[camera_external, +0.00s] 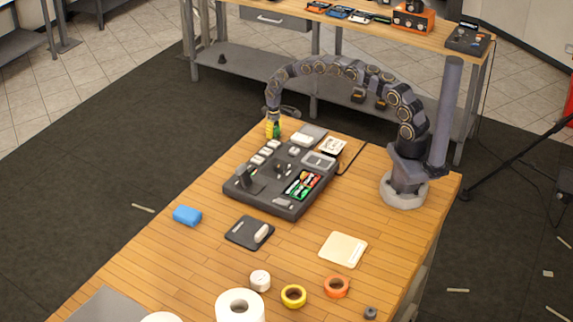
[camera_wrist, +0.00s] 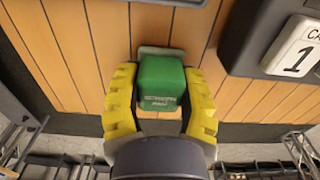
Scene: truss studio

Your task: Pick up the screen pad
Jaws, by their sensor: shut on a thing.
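The screen pad, a small green block with white lettering (camera_wrist: 160,84), sits between the two yellow ribbed fingers of my gripper (camera_wrist: 160,90) in the wrist view. The fingers press on its left and right sides. A pale grey-green part shows at its far edge. In the outside view, my gripper (camera_external: 271,129) points down at the far left edge of the wooden table (camera_external: 150,250), with a bit of the green pad (camera_external: 277,130) showing beside the yellow finger. I cannot tell if the pad touches the table.
A dark organiser tray (camera_external: 235,190) with several small items stands close by; its corner shows at the wrist view's right. A blue block (camera_external: 187,215), a dark mat (camera_external: 240,232), a cream pad (camera_external: 343,249) and tape rolls lie nearer the front. Bare wood lies left of the tray.

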